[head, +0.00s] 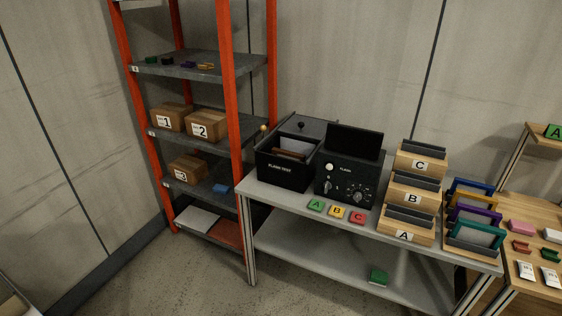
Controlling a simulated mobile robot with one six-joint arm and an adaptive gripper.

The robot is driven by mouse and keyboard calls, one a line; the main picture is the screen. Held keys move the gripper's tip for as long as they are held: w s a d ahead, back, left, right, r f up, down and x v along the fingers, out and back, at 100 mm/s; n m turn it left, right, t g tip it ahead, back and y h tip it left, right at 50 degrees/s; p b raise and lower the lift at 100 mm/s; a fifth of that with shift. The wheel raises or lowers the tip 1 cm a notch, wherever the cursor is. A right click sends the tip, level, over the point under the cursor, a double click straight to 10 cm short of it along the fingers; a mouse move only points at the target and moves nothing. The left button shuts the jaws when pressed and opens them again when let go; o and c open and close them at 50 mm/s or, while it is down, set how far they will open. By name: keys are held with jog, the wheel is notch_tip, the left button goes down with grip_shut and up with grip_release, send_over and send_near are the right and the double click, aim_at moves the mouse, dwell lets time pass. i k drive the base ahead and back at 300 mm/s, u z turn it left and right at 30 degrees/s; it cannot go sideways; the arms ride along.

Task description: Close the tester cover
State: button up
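The tester is a black open-topped box (285,176) with white lettering on its front that seems to read "FLASH TEST". It stands at the left end of the grey table. A brown piece and a pale piece (297,145) show inside it. A dark flat panel (318,127) with a small black knob is tilted back behind the box and looks like its raised cover. Beside it on the right stands a black control unit (346,182) with dials and a white round button or lamp. A black plate (355,141) stands up at its top. My gripper is not in view.
An orange-framed shelf (231,95) with numbered cartons stands close on the left. Wooden holders (410,190) and coloured frames (475,215) fill the table's right. The floor in front is clear.

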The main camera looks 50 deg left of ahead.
aim_at(308, 128)
jog(key=u, duration=0.2)
jog(key=i, duration=0.75)
jog(key=u, duration=0.75)
jog(key=i, duration=0.5)
jog(key=u, duration=0.9)
jog(key=i, duration=0.75)
jog(key=u, duration=0.35)
jog(key=k, duration=0.9)
jog(key=u, duration=0.15)
jog(key=i, duration=0.4)
jog(key=z, duration=0.05)
